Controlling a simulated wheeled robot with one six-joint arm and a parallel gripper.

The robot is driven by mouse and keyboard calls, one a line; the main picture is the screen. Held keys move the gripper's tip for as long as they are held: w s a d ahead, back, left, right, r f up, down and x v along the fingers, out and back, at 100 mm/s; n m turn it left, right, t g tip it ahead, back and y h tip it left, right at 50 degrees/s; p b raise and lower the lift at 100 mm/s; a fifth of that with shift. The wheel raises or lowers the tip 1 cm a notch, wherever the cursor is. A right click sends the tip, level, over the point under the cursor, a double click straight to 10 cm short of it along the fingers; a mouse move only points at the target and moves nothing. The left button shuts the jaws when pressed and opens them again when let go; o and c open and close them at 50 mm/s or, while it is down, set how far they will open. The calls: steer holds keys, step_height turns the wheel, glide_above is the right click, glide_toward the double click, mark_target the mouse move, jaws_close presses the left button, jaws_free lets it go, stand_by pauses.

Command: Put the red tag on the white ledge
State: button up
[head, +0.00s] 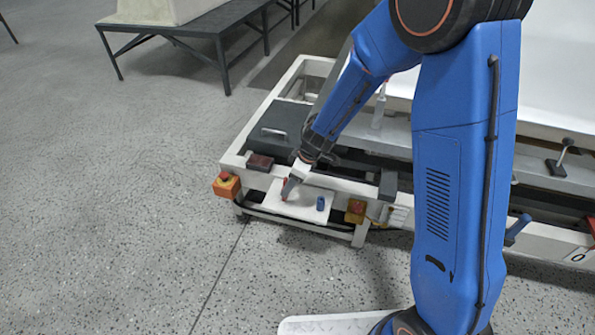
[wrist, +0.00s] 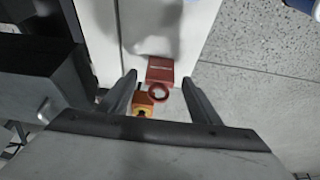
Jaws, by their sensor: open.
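The red tag (wrist: 160,71), with a red ring at its lower end, lies at the edge of the white ledge (wrist: 175,15) in the wrist view. In the head view a small bit of red (head: 284,185) shows beside my fingertips on the left part of the ledge (head: 303,211). My gripper (wrist: 159,79) is open, with one finger on each side of the tag and ring. In the head view my gripper (head: 289,187) points down at the ledge. I cannot tell whether the fingers touch the tag.
A dark red block (head: 260,162) is behind.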

steer(key=v, duration=0.7)
steer(key=shift+r, duration=0.3)
steer(key=shift+d, duration=0.15)
